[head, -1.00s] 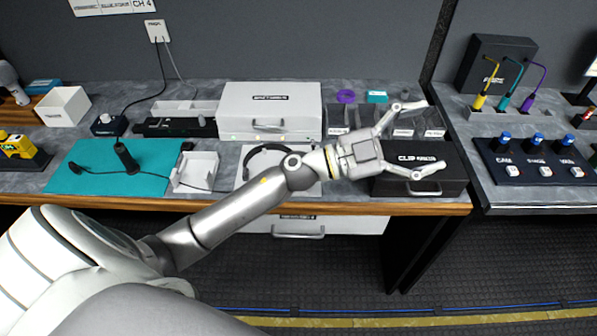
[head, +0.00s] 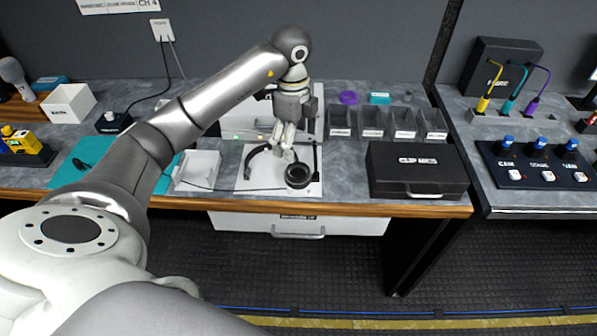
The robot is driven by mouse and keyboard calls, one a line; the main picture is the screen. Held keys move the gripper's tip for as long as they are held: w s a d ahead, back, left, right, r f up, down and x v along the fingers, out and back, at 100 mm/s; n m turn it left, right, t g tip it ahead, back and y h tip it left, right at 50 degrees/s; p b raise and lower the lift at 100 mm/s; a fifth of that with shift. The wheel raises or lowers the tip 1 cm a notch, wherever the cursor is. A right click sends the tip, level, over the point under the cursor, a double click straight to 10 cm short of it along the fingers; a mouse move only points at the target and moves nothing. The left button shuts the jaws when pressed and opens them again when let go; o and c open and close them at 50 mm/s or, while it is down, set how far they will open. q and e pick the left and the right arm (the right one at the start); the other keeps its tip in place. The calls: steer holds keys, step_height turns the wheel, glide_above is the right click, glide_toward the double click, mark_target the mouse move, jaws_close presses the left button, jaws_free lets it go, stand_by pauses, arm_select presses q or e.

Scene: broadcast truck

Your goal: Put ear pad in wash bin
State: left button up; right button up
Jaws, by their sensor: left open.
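A black headset (head: 252,159) lies on a white mat (head: 262,187) near the front edge of the counter. Its round dark ear pad (head: 298,176) faces up at the mat's right side. My left gripper (head: 284,154) points down over the headset, just behind the ear pad, open with nothing seen in it. Its fingers hide part of the headset; I cannot tell if they touch it. I cannot tell which is the wash bin. My right gripper is out of view.
A black case (head: 416,171) stands right of the mat. A teal mat (head: 66,172) lies at left, partly behind my arm. A white drawer (head: 298,224) is below the counter edge.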

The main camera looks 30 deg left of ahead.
arm_select(q)
steer(key=p, duration=0.1)
glide_above(297, 173)
steer(key=f, duration=0.5)
steer(key=shift+s+a, duration=0.25)
steer(key=shift+s, duration=0.05)
steer(key=shift+d+f+p, duration=0.1)
steer(key=shift+f+p, duration=0.3)
steer(key=shift+f, duration=0.2)
steer(key=f, duration=0.1)
steer(key=f+p, duration=0.1)
steer(key=f, duration=0.1)
steer(key=shift+w+d+f, duration=0.2)
steer(key=shift+w+f, duration=0.1)
steer(key=shift+f, duration=0.4)
steer(key=shift+c, duration=0.3)
steer(key=c, duration=0.8)
